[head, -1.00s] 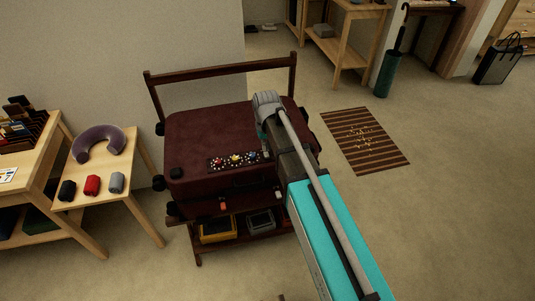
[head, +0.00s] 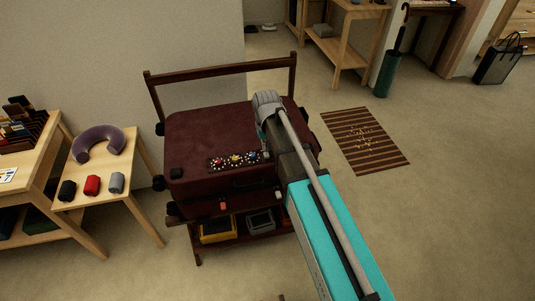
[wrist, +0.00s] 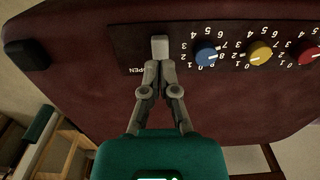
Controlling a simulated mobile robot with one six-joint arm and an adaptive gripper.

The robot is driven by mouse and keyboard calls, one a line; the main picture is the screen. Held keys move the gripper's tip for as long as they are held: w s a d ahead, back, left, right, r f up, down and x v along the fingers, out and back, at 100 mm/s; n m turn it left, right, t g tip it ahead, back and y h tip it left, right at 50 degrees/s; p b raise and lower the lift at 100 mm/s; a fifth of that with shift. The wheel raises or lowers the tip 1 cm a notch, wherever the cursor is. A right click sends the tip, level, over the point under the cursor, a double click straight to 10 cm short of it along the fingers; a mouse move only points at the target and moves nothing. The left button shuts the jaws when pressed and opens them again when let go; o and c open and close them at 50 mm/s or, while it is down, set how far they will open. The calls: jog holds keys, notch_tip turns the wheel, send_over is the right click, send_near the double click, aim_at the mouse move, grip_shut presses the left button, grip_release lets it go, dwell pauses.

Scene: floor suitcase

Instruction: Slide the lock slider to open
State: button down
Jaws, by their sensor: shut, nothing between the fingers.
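The maroon suitcase (head: 205,135) lies on a dark wooden stand. Its dark lock panel (head: 222,162) carries a blue dial (wrist: 207,54), a yellow dial (wrist: 259,53) and a red dial (wrist: 309,53). The lock slider (wrist: 159,47) is a pale grey block left of the blue dial in the wrist view, above the partly hidden "OPEN" lettering. My gripper (wrist: 158,66) is shut and empty, its fingertips right at the slider's near edge; I cannot tell whether they touch. In the head view my arm hides the slider's surroundings.
A black corner piece (wrist: 27,55) sits on the suitcase. The stand's lower shelf holds a yellow case (head: 217,230) and a grey case (head: 261,221). A side table at left holds a purple neck pillow (head: 98,144) and small rolls. A striped mat (head: 364,141) lies on open floor.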

jog(key=shift+f+b, duration=1.1)
dwell(1.1)
jog(key=shift+w+d, duration=0.25)
jog(key=shift+d, duration=0.6)
jog(key=shift+w+d, duration=0.25)
jog(key=shift+d, duration=0.6)
jog(key=shift+r, duration=0.1)
dwell(0.5)
jog(key=shift+r+p, duration=2.95)
jog(key=shift+p, duration=0.1)
jog(key=s+d+r+m+p, duration=0.1)
jog(key=s+d+r+p, duration=0.1)
jog(key=s+d, duration=0.5)
jog(key=s+d+r+m+p, duration=0.2)
jog(key=s+d+r+p, duration=0.1)
jog(key=s+d, duration=0.4)
jog(key=shift+s+d+r, duration=0.2)
jog(key=shift+d, duration=1)
